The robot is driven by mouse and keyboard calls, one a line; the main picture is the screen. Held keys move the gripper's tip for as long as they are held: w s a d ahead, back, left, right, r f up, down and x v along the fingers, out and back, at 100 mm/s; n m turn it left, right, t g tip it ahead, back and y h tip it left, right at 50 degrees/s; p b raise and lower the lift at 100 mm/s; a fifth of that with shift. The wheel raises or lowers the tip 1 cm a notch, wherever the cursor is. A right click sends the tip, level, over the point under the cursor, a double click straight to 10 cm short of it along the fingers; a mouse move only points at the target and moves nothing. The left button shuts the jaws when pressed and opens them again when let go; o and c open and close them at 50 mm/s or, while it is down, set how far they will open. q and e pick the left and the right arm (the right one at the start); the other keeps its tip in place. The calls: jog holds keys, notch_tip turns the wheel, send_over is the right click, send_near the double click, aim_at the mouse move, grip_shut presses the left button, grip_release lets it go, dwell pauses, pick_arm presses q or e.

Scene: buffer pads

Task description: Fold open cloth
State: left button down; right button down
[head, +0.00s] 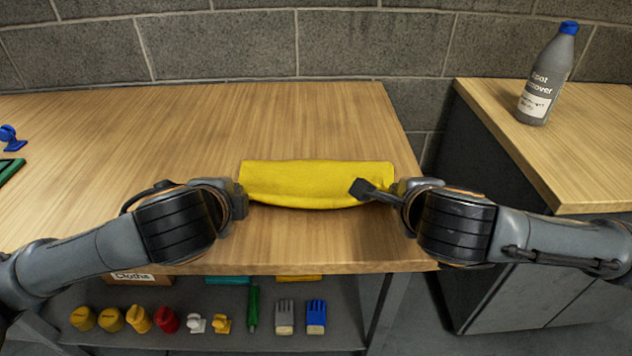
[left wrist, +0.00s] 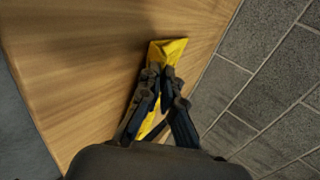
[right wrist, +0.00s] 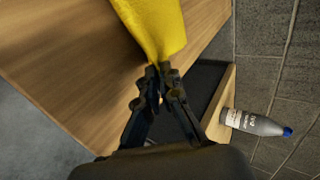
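A yellow cloth (head: 310,182) lies as a wide strip across the wooden table, between my two grippers. It also shows in the left wrist view (left wrist: 168,50) and the right wrist view (right wrist: 150,22). My left gripper (head: 240,200) is at the cloth's left end; in its wrist view the fingers (left wrist: 164,84) are close together on the yellow fabric. My right gripper (head: 380,191) is at the cloth's right end; its fingertips (right wrist: 159,70) meet at the cloth's edge. The gripped edges are partly hidden by the fingers.
A grey spot remover bottle (head: 545,80) stands on the right cabinet (head: 590,150), across a gap from the table (head: 180,125). A shelf (head: 200,341) below holds several coloured items and gloves. Blue and green items (head: 10,140) sit at the far left. The table behind the cloth is clear.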

pick_arm(q)
jog(key=shift+f, duration=0.1)
pick_arm(e)
jog(key=shift+f, duration=0.1)
pick_arm(q)
jog(key=c, duration=1.2)
grip_release()
pick_arm(e)
jog(key=c, duration=1.2)
grip_release()
